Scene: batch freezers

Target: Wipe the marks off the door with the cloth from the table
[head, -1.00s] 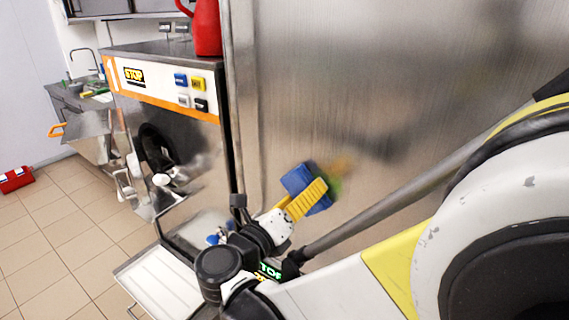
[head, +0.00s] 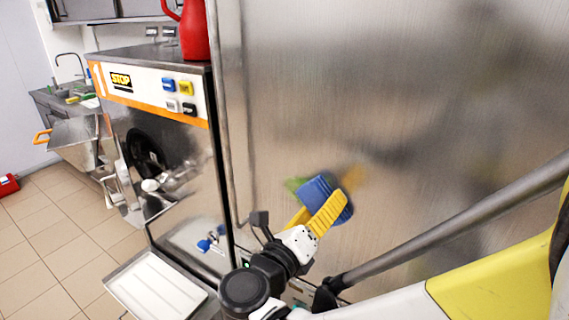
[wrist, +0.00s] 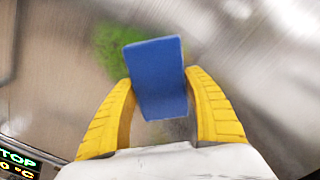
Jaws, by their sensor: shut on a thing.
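My gripper (head: 322,208) has yellow fingers shut on the blue cloth (head: 326,196), which looks like a flat block. In the wrist view, my gripper (wrist: 160,88) has a finger on each side of the cloth (wrist: 158,75). The cloth is at the steel door (head: 400,90); contact cannot be told for sure. A blurry green mark (head: 293,185) shows on the door just left of the cloth. An orange-yellow patch (head: 353,178) is right of the cloth, perhaps a reflection.
A steel machine (head: 175,190) with a STOP label and buttons stands left of the door, with a red jug (head: 192,30) on top. A white tray (head: 155,290) juts out low in front. A sink counter (head: 70,100) is farther back. Tiled floor (head: 60,230) is open at left.

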